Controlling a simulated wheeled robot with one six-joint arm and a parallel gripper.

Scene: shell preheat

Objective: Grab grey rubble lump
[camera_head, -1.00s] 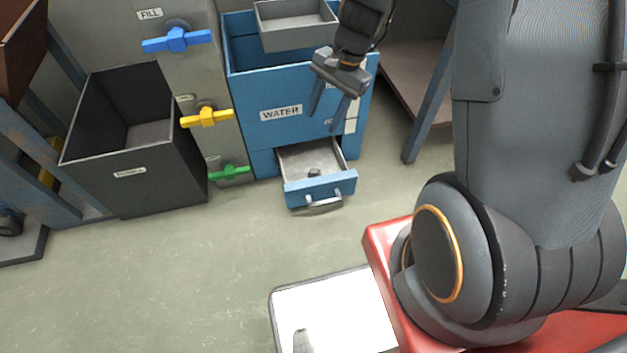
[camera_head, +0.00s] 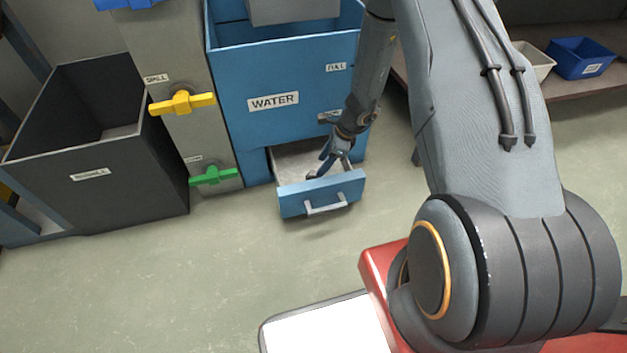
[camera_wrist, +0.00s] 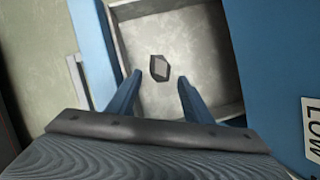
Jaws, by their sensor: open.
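The grey rubble lump (camera_wrist: 159,68) is a small, dark, faceted stone lying on the floor of the open drawer (camera_wrist: 192,20). In the wrist view it lies just beyond my gripper (camera_wrist: 159,82), roughly midway between the two blue fingertips. The fingers are apart with nothing between them. In the head view my gripper (camera_head: 321,172) points down into the drawer (camera_head: 296,203) below the blue water tank. There the lump is hard to make out behind the fingers.
The blue WATER tank (camera_head: 300,95) stands directly above the drawer. A dark bin (camera_head: 130,195) stands to the left. Yellow (camera_head: 183,102) and green (camera_head: 213,175) valve handles stick out between them. The floor in front is clear. A shelf with a blue box (camera_head: 580,58) is at the right.

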